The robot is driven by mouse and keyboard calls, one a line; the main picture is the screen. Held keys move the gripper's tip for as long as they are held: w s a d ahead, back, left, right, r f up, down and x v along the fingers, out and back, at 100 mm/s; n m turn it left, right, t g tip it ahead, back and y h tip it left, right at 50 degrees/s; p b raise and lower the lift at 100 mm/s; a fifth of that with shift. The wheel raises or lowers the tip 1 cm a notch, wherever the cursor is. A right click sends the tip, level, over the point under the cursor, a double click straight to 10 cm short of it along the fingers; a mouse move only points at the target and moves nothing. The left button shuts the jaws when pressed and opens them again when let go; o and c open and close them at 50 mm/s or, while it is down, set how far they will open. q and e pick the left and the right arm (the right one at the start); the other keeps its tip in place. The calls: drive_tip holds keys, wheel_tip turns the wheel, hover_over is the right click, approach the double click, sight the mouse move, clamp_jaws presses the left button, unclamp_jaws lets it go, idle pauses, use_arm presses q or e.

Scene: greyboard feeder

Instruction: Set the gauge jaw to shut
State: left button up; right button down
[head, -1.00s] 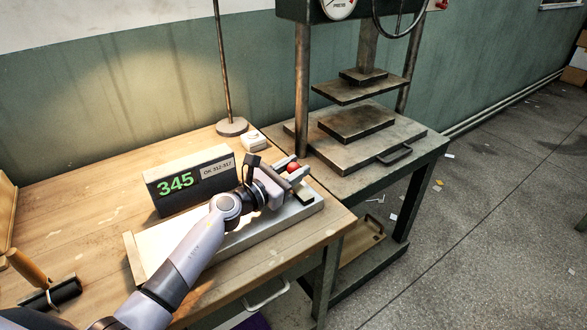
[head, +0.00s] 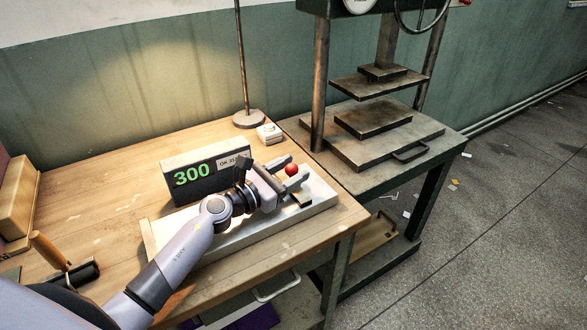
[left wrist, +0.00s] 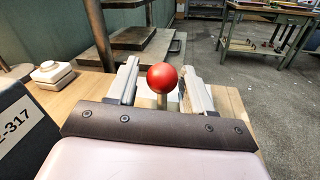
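The gauge has a long pale base (head: 322,201) on the wooden bench. A dark box beside it (head: 174,191) shows a green 300; its OK label is partly covered by my gripper. A red ball knob (head: 291,170) stands above the base. In the left wrist view the knob (left wrist: 162,77) sits on a pale stem. My left gripper (head: 294,168) is open, with its fingers on either side of the knob. In the left wrist view a gap shows on the knob's left; contact on its right is unclear. The jaw cannot be made out clearly. My right gripper is out of view.
A press with a dark plate (head: 374,121) and a handle stands right of the bench. A stand's round base (head: 249,119) and a small white button box (head: 269,133) are behind the gauge. A wooden-handled roller (head: 80,272) lies at front left.

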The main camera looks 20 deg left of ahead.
use_arm(q)
drive_tip(key=shift+s+r, duration=0.1)
drive_tip(key=shift+v, duration=3.6)
